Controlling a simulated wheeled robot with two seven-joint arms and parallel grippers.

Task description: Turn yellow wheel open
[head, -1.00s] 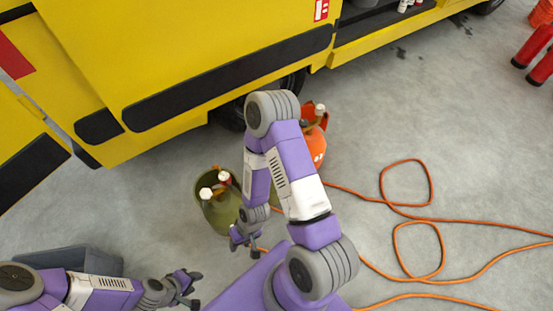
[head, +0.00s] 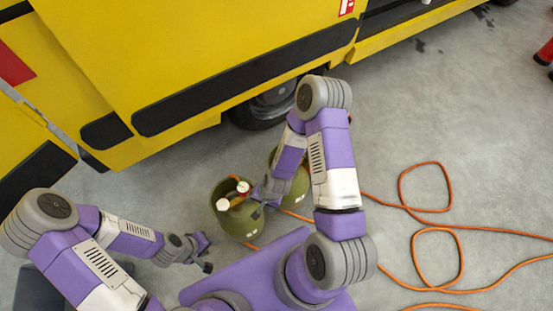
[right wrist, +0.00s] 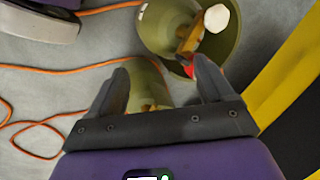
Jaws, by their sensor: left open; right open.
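I cannot clearly make out a yellow wheel. My right gripper (head: 262,194) is open beside the front cylinder's top. In the right wrist view, one cylinder (right wrist: 158,45) with a white knob (right wrist: 217,18) lies beyond the right fingertip, and the other (right wrist: 148,85) shows between the open fingers. My left gripper (head: 206,254) is open and empty, left of the cylinders.
A yellow truck (head: 190,60) with black bumper strips stands close behind the cylinders, its wheel (head: 265,108) near them. An orange hose (head: 435,230) lies looped on the floor at right. A grey box (head: 35,290) is partly hidden at lower left.

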